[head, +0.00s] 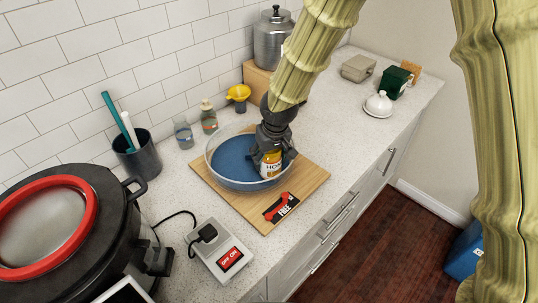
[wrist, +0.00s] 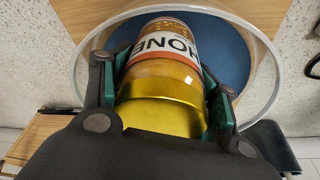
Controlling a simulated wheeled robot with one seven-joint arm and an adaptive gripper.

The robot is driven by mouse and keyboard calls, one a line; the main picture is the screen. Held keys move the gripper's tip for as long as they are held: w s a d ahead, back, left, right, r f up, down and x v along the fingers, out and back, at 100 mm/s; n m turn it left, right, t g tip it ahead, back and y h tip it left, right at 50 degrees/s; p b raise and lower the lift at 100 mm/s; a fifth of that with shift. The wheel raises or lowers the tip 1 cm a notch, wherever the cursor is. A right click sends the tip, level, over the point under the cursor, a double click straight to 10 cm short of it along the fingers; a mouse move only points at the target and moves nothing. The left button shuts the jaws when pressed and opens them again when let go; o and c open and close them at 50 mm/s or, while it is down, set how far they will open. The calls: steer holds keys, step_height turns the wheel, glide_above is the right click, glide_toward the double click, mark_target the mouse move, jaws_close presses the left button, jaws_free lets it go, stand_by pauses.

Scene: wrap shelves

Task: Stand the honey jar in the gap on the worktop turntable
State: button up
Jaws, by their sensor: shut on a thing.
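The honey jar (head: 271,164) has a white label reading HON and amber contents. My gripper (head: 268,147) is shut on it from above, inside the right part of the turntable's rim. In the wrist view the jar (wrist: 165,75), with its yellow lid towards the camera, sits between the two fingers. The turntable (head: 230,160) is a round blue disc with a clear raised rim; the disc also shows in the wrist view (wrist: 222,45). The jar looks roughly upright; I cannot tell whether its base touches the disc. The left part of the disc is bare.
The turntable stands on a wooden board (head: 308,186) with a red and black FREE label (head: 281,207). Two small bottles (head: 209,117) and a yellow funnel (head: 238,92) stand behind. A dark cup (head: 140,157), a cooker (head: 60,230) and a switch box (head: 219,252) are left and in front.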

steer(key=o, duration=1.5)
steer(key=shift+f, duration=0.1)
steer(key=b+v, duration=0.2)
steer(key=v, duration=1)
